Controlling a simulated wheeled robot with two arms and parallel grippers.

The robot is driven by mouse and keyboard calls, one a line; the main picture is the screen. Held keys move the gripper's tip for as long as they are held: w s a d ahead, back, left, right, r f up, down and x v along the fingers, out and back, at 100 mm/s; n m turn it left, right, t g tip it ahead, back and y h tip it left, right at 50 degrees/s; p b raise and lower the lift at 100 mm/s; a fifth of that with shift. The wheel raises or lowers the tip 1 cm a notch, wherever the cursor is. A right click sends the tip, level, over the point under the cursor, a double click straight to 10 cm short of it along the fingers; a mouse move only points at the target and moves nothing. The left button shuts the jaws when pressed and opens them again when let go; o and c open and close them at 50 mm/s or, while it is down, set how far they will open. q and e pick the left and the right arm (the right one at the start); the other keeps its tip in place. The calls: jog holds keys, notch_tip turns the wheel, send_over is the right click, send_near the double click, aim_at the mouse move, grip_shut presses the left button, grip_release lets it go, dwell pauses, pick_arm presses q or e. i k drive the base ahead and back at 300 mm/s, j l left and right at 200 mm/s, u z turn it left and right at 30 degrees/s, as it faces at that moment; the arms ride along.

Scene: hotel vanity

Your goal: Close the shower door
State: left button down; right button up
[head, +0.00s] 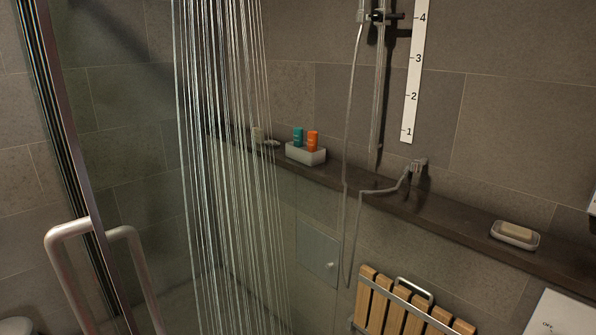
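The glass shower door (62,120) stands at the left of the head view, showing as a tall metal-edged frame that leans across the picture. A pale rounded metal handle (72,232) sticks out from its lower part, and a second similar bar shows just right of it, behind the edge. I look into the shower past the door's edge. Neither of my grippers shows in this view. The lower end of the door and the floor track are out of view.
Water streams (225,130) fall inside the shower. A dark ledge (440,215) carries a white box with bottles (306,154) and a soap dish (515,235). A wooden slatted seat (405,305) is at the lower right. A hose and rail hang on the tiled wall.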

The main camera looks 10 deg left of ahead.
aim_at(38, 10)
jog(key=i+l+u, duration=0.15)
jog(key=i, duration=0.25)
jog(key=i+l+u, duration=0.1)
jog(key=i, duration=0.3)
jog(key=i+l+u, duration=0.15)
jog(key=i, duration=0.25)
jog(key=i+j+u, duration=0.15)
jog(key=i+u, duration=0.7)
jog(key=i+l+u, duration=0.15)
jog(key=i+u, duration=0.25)
jog(key=i, duration=0.15)
jog(key=i+u, duration=0.25)
jog(key=i, duration=0.5)
jog(key=i+l+u, duration=0.2)
jog(key=i, duration=0.5)
jog(key=j, duration=0.1)
